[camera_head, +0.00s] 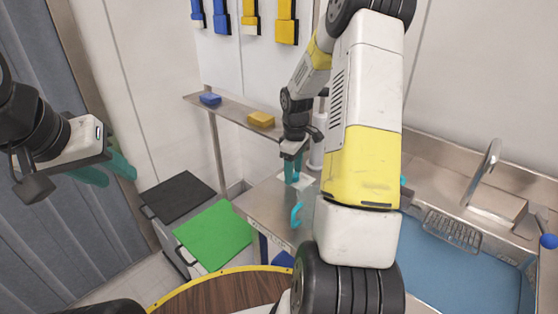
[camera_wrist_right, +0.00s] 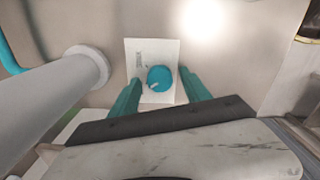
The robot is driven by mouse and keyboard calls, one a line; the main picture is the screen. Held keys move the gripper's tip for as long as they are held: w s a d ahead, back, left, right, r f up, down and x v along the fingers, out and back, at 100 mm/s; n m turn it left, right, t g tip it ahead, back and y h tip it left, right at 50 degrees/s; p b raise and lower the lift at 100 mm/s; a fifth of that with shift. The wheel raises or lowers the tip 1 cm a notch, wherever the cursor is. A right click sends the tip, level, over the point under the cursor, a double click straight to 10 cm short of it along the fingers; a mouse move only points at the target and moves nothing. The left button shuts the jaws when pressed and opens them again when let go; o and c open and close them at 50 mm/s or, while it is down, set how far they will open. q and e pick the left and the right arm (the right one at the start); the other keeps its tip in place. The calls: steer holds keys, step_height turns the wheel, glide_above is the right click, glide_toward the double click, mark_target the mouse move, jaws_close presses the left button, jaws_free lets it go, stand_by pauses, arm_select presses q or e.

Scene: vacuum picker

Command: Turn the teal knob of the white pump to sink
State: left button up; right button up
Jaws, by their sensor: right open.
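The round teal knob (camera_wrist_right: 160,78) has a pale pointer mark and sits on a white plate (camera_wrist_right: 138,60) with a small label too blurred to read. In the right wrist view my right gripper (camera_wrist_right: 162,92) is open, with one teal finger on each side of the knob and gaps visible between. In the head view this gripper (camera_head: 292,174) points down at the steel counter, over the white plate (camera_head: 304,181), and the knob is hidden. A white cylinder (camera_wrist_right: 55,95), perhaps part of the pump, stands left of the plate. My left gripper (camera_head: 106,172) is empty, its teal fingers apart.
A steel shelf (camera_head: 234,114) with a blue sponge (camera_head: 210,99) and a yellow sponge (camera_head: 261,119) is behind. Bins with black (camera_head: 178,196) and green (camera_head: 214,236) lids are left. A blue sink (camera_head: 455,270) is right.

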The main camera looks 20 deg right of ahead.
jaws_close()
steer(key=shift+m, duration=0.4)
steer(key=m, duration=1.3)
stand_by(0.3)
stand_by(0.4)
jaws_free()
